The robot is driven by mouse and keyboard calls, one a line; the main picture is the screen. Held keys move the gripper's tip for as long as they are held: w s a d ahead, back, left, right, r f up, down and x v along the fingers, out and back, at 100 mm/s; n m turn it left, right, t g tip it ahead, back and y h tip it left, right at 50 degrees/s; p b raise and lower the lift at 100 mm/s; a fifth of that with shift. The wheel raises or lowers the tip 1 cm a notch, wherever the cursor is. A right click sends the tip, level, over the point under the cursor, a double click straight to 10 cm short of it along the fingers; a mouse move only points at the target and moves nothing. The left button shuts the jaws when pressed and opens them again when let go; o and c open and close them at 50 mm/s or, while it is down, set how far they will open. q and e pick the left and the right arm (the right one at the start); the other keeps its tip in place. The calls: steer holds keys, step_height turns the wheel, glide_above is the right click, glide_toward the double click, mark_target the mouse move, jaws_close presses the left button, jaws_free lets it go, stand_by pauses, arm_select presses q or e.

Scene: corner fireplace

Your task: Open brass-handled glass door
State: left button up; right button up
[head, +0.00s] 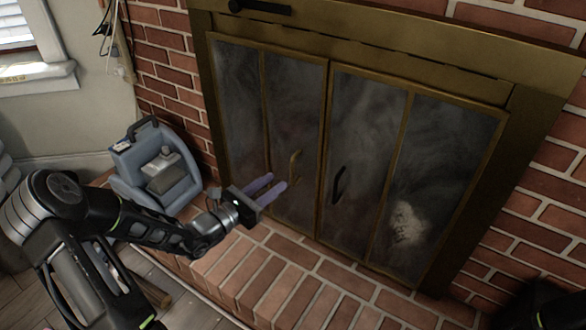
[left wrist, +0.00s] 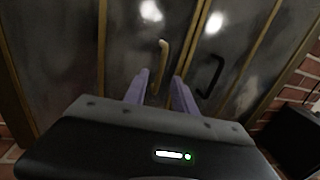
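The brass-framed fireplace has dark, smudged glass doors. The left glass door (head: 289,130) carries a brass handle (head: 294,166), and the right glass door (head: 370,130) carries a black handle (head: 340,184). Both doors look shut. My left gripper (head: 277,184) has two purple fingers, apart and empty, a little left of and below the brass handle. In the left wrist view the brass handle (left wrist: 162,56) stands beyond and between the open fingertips (left wrist: 161,76), apart from them. The black handle (left wrist: 209,75) is to its right. My right gripper is not clearly in view.
A brick hearth (head: 290,285) runs below the doors, and a brick wall surrounds the frame. A blue-grey box-like carrier (head: 155,170) stands left of the fireplace. A black knob lever (head: 260,7) is on the upper frame. The space before the doors is clear.

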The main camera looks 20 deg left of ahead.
mark_target(292, 182)
arm_select(q)
steer(key=shift+f, duration=0.1)
steer(key=b+x, duration=0.2)
steer(key=x, duration=0.6)
steer(key=shift+s, duration=0.1)
steer(key=shift+c, duration=0.3)
jaws_close()
stand_by(1.1)
